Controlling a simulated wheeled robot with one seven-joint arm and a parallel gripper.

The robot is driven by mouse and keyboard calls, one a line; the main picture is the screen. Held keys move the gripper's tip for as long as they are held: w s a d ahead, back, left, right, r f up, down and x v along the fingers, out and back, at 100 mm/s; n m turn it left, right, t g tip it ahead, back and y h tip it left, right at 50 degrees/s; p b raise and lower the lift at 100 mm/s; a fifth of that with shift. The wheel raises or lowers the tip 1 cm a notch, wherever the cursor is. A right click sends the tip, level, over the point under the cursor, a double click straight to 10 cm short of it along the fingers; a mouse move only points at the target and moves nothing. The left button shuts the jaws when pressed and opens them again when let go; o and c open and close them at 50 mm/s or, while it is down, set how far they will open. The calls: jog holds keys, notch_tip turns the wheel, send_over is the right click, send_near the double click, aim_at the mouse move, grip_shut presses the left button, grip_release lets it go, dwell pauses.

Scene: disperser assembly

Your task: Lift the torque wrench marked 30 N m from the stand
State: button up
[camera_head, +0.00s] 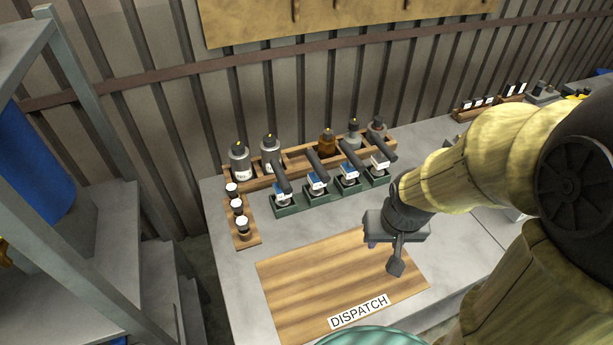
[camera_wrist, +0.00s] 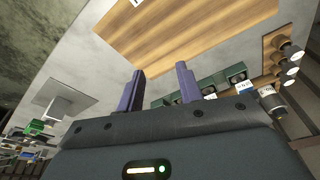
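Several dark-handled tools, which look like the torque wrenches, stand in a row of green holders (camera_head: 287,209) on the grey bench in the head view. Their handles lean up and back; one is the leftmost wrench (camera_head: 281,177). Each has a small blue-and-white label, too small to read, so I cannot tell which is marked 30 N m. The green holders also show in the wrist view (camera_wrist: 212,84), beyond the fingertips. My gripper (camera_head: 384,260) is open and empty above the right part of the wooden dispatch board; its two purple fingers (camera_wrist: 159,82) are apart.
A wooden rack with bottles (camera_head: 239,160) stands behind the holders. A small wooden strip with white-capped jars (camera_head: 242,222) is at their left. The wooden board (camera_head: 310,275) marked DISPATCH is bare. A grey shelf (camera_head: 75,80) rises at the left.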

jog(key=shift+d, duration=0.1)
jog(key=shift+o, duration=0.8)
jog(key=shift+s, duration=0.1)
jog(key=o, duration=0.4)
jog(key=shift+r, duration=0.1)
jog(key=shift+c, duration=0.2)
jog(key=shift+o, duration=0.9)
jog(key=w+a+r+n, duration=0.1)
jog(key=w+a+r, duration=0.1)
jog(key=w, duration=0.7)
jog(key=w+a+r+g+p, duration=0.1)
jog(key=w+a, duration=0.3)
jog(key=w, duration=0.6)
jog(key=shift+w+a+r+n, duration=0.3)
jog(key=shift+a+r+n, duration=0.1)
jog(key=shift+r, duration=0.45)
jog(key=r+n+g, duration=0.1)
jog(key=r+g, duration=0.1)
send_over(317, 161)
jog(key=shift+f+p, duration=0.15)
jog(key=shift+p, duration=0.3)
notch_tip(317, 161, down, 12)
jog(key=shift+f+p, duration=0.15)
jog(key=shift+p, duration=0.85)
